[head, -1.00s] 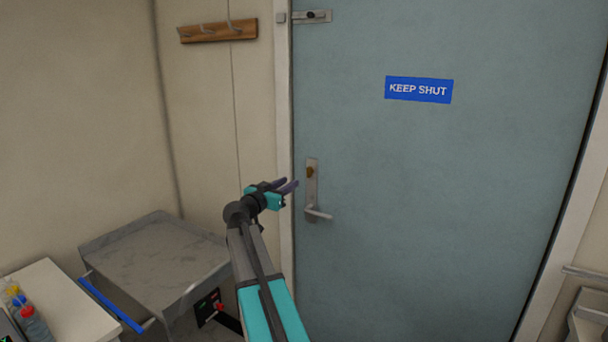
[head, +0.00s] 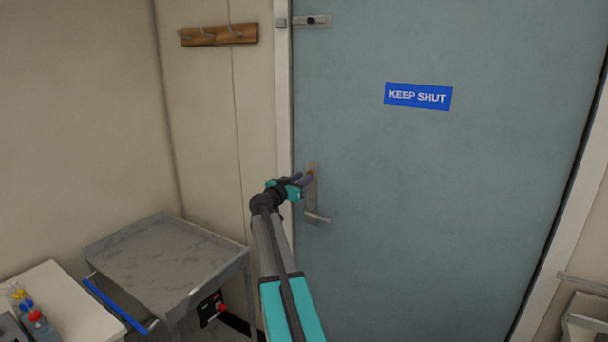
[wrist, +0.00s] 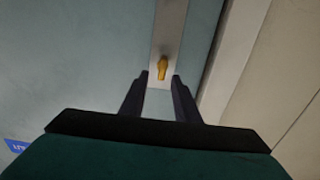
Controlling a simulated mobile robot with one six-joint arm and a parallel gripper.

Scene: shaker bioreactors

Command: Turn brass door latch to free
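The brass latch (wrist: 162,67) sits on a metal plate on the blue-grey door (head: 430,200). In the wrist view the latch knob lies just beyond and between my two fingertips, with clear space on both sides. My gripper (head: 305,179) is open and holds nothing; it also shows in the wrist view (wrist: 160,77). In the head view my fingers overlap the upper part of the plate and partly hide the latch (head: 310,173). The lever handle (head: 318,217) is below it, roughly horizontal. I cannot tell whether the fingers touch the latch.
A bolt (head: 312,21) is at the door's top left edge, and a "KEEP SHUT" sign (head: 418,96) is on the door. A grey metal cart (head: 165,265) stands left of my arm. A coat rack (head: 218,33) hangs on the wall.

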